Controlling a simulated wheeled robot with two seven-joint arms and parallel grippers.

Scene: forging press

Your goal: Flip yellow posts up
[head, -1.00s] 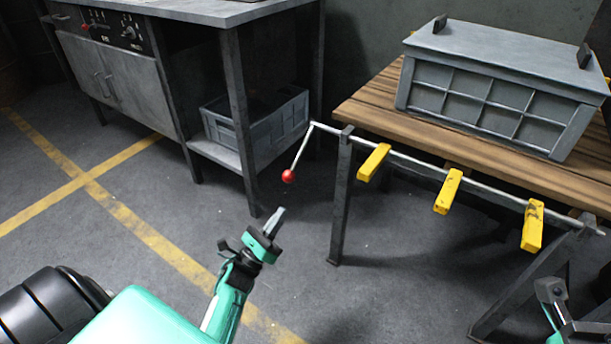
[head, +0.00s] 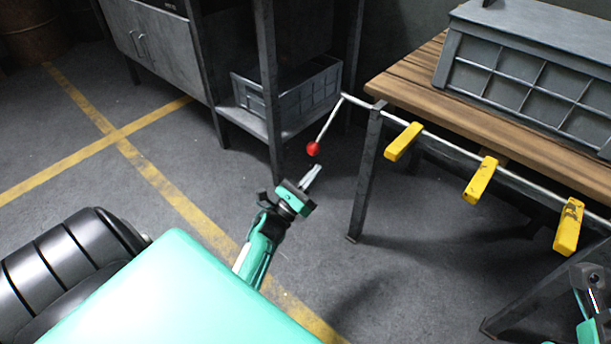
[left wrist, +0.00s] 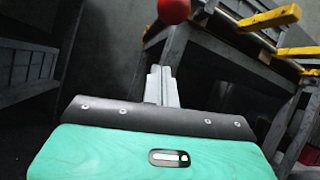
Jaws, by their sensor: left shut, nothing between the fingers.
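Three yellow posts, the left one (head: 403,142), the middle one (head: 480,180) and the right one (head: 568,226), sit on a metal rod (head: 440,138) along the front of a wooden table. They stick out forward and droop slightly. A crank with a red ball knob (head: 313,149) hangs at the rod's left end. My left gripper (head: 313,172) is shut and empty, just below the knob in the head view. In the left wrist view the knob (left wrist: 173,10) shows above the closed fingers (left wrist: 161,85), apart from them. My right gripper (head: 588,285) is partly cut off at the lower right.
A grey crate (head: 530,65) stands on the wooden table (head: 425,72). The table's dark leg (head: 366,180) is right of my left gripper. A metal workbench (head: 262,100) with a blue-grey bin (head: 310,95) on its shelf stands at left. Floor between is clear.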

